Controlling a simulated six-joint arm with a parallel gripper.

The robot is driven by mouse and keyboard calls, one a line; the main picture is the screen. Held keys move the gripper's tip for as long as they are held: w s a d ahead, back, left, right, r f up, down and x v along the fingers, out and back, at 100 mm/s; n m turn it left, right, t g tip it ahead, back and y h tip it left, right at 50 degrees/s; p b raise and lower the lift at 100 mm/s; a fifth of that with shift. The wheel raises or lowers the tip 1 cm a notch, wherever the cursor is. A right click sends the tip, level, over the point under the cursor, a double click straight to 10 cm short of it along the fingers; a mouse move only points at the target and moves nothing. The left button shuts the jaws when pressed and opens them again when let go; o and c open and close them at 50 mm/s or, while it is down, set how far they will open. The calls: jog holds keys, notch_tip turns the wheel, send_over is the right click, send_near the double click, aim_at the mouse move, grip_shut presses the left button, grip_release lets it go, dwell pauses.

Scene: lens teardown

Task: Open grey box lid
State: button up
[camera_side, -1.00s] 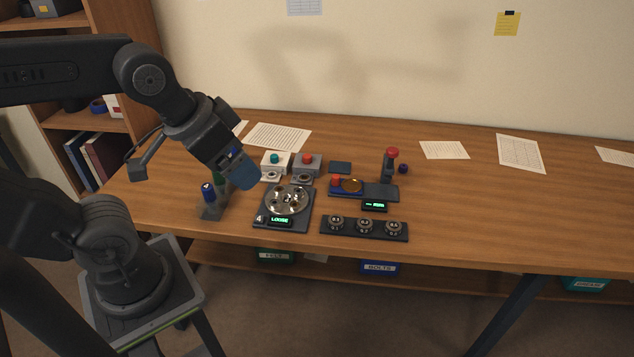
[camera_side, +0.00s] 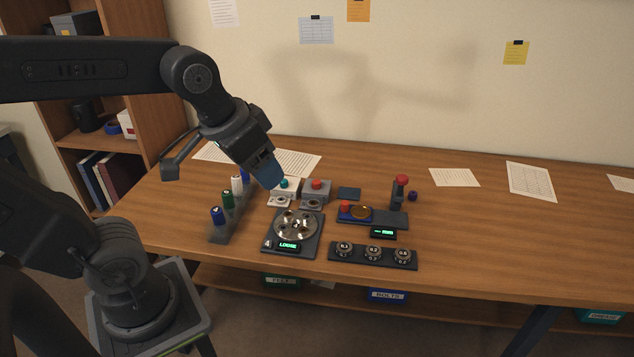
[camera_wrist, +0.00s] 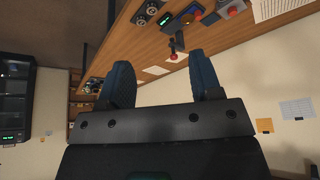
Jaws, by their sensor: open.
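The grey box (camera_side: 316,191) stands on the bench at mid-table in the side view, its lid shut and topped by a red knob (camera_side: 316,183). A grey plate with a round socket (camera_side: 312,204) lies just in front of it. My gripper (camera_side: 268,178) hangs in the air to the left of the grey box, in front of a white box with a teal knob (camera_side: 284,183), which it partly covers. In the wrist view my gripper (camera_wrist: 163,78) shows two blue fingers spread apart with nothing between them. I cannot tell the grey box for sure there.
A rack of coloured bottles (camera_side: 228,205) stands left of my gripper. A plate with a metal disc and a LOOSE display (camera_side: 296,228) sits in front. A red-topped post (camera_side: 399,190) and a three-dial strip (camera_side: 373,256) are to the right.

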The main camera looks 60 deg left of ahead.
jog(key=shift+n+g, duration=0.8)
jog(key=w+a, duration=0.1)
jog(key=w, duration=0.2)
jog(key=w+a+r, duration=0.1)
jog(key=w+a, duration=0.1)
jog(key=w, duration=0.1)
jog(key=w+a, duration=0.1)
jog(key=w, duration=0.3)
jog(key=shift+a+r, duration=0.2)
jog(key=shift+a, duration=0.05)
jog(key=n+g, duration=0.4)
send_over(317, 181)
notch_tip(317, 181, down, 16)
notch_tip(317, 181, down, 13)
jog(key=shift+f, duration=0.1)
jog(key=shift+c, duration=0.4)
jog(key=shift+a, duration=0.1)
grip_shut()
